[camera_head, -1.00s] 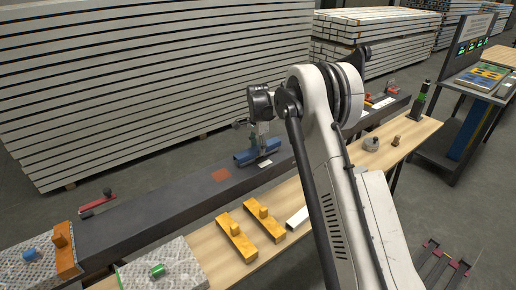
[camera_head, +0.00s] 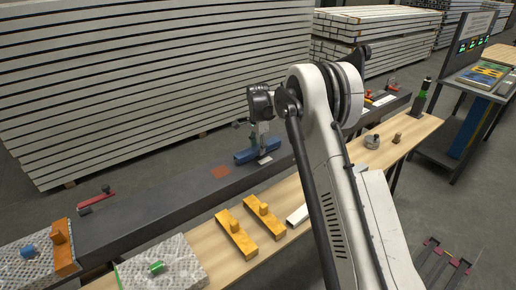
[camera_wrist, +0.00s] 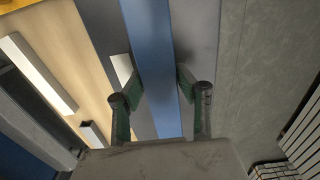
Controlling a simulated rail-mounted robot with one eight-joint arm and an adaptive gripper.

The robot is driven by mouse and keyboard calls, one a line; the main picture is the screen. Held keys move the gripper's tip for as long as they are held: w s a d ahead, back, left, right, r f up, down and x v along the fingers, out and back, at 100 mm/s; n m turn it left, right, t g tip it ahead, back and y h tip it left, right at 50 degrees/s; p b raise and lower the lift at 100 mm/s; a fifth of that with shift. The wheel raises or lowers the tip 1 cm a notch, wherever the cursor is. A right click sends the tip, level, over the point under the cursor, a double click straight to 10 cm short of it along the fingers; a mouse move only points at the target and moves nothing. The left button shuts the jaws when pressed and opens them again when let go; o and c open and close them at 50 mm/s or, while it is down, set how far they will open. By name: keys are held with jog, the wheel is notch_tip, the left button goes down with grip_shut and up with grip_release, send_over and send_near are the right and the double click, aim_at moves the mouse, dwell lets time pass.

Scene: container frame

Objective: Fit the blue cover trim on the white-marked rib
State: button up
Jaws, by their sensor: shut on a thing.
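The blue cover trim (camera_head: 248,155) is a channel-like strip lying along the dark rib (camera_head: 165,198). In the wrist view the blue trim (camera_wrist: 152,45) runs lengthwise between the two green-padded fingers. My gripper (camera_head: 264,147) points down and is shut on the trim; its fingers (camera_wrist: 160,83) sit on either side. A white mark (camera_head: 265,161) lies on the rib's near side, close beside the trim; it also shows left of the trim in the wrist view (camera_wrist: 121,69). I cannot tell whether the trim is seated on the rib or just above it.
A reddish-brown patch (camera_head: 220,172) lies on the rib to the left. A red-handled clamp (camera_head: 98,198) is at its far edge. Two orange blocks (camera_head: 236,238) (camera_head: 264,220) and a white bar (camera_head: 297,215) lie on the wooden bench (camera_head: 330,180) in front.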

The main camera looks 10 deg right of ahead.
jog(key=shift+f, duration=0.2)
jog(key=shift+f+b, duration=0.3)
jog(key=shift+b, duration=0.1)
jog(key=o, duration=1.3)
jog(key=shift+c, duration=0.2)
notch_tip(320, 180, up, 12)
